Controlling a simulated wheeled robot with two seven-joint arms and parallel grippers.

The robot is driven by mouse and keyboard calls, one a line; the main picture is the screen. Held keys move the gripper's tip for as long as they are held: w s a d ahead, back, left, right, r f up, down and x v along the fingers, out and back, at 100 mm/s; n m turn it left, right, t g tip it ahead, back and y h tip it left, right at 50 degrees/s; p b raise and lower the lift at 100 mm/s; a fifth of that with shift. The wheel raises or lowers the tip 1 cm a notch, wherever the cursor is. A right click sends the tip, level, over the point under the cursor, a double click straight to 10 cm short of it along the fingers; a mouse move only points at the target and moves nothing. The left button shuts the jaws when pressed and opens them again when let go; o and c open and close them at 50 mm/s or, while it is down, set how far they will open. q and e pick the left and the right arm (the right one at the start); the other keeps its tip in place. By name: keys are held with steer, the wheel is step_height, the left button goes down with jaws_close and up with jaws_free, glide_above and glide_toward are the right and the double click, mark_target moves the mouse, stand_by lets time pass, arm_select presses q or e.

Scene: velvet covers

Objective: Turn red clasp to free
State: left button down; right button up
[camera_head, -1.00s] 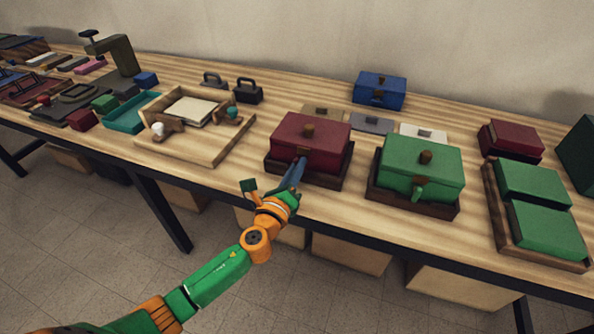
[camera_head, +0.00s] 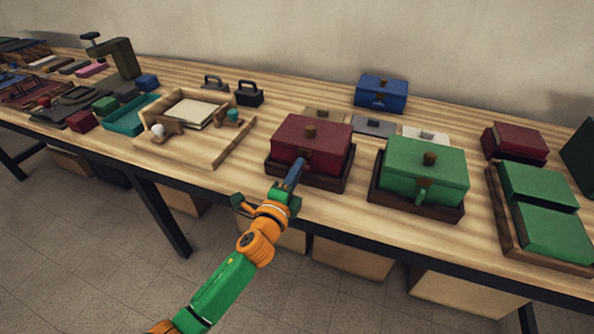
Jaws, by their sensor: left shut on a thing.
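The red box (camera_head: 325,137) sits in a dark wooden tray (camera_head: 323,183) near the front edge of the table, its lid down with a brown knob on top. Its clasp (camera_head: 306,153) is on the front face, mostly hidden by my gripper. My left gripper (camera_head: 299,166) reaches up from the front; its blue-grey tip is shut on the clasp. The clasp's exact angle cannot be told. My right gripper is not in view.
A green box (camera_head: 430,160) with a front clasp stands close on the right, in its own dark tray. A blue box (camera_head: 381,93) stands behind. A wooden frame (camera_head: 196,130) lies to the left. Bare table lies between the frame and the red box.

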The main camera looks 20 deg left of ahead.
arm_select(q)
steer(key=shift+n, duration=0.4)
steer(key=c, duration=0.8)
jaws_free()
steer(key=shift+c, duration=0.2)
steer(key=shift+s, duration=0.1)
steer(key=s, duration=0.6)
steer(key=shift+s, duration=0.4)
steer(key=shift+a, duration=0.1)
